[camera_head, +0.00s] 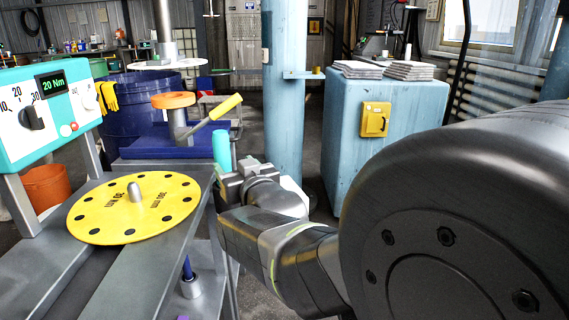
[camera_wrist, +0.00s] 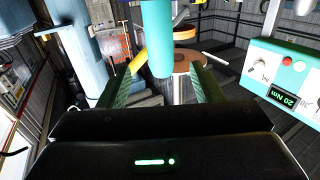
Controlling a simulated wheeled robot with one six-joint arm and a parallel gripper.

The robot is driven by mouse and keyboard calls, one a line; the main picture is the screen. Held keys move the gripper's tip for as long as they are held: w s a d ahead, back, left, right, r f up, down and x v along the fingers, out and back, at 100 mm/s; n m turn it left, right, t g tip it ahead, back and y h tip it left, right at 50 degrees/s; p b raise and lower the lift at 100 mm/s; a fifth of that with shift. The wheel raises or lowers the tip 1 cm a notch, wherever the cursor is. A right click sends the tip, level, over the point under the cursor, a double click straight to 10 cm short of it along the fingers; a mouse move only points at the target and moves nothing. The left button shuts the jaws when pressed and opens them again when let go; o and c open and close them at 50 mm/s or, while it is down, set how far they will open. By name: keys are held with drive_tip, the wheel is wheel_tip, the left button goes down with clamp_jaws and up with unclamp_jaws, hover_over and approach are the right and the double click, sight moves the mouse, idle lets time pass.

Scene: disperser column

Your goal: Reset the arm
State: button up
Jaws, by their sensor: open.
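My gripper (camera_head: 240,182) is low in the middle of the camera_head view, beside the right edge of the grey bench. In the wrist view its two fingers (camera_wrist: 164,78) stand apart, with a gap on both sides. A teal cylinder (camera_head: 221,150) stands upright just beyond the fingertips. In the wrist view the teal cylinder (camera_wrist: 157,38) shows between the fingertips, but I cannot tell whether it lies between them in depth. My arm reaches from the right foreground, and its large dark joint covers the lower right.
A yellow disc (camera_head: 135,207) lies on the grey bench at left, below a teal torque panel (camera_head: 48,105). A yellow-handled lever (camera_head: 225,107) with an orange top is behind. A blue column (camera_head: 283,90) and a pale blue cabinet (camera_head: 385,130) stand beyond my gripper.

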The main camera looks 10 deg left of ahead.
sight(224, 154)
drive_tip(key=b+x, duration=0.2)
drive_tip(key=x, duration=0.9)
drive_tip(key=shift+w+a+f, duration=0.1)
drive_tip(key=shift+w+a, duration=0.2)
drive_tip(key=shift+w, duration=0.05)
drive_tip(key=shift+f, duration=0.15)
drive_tip(key=shift+r, duration=0.25)
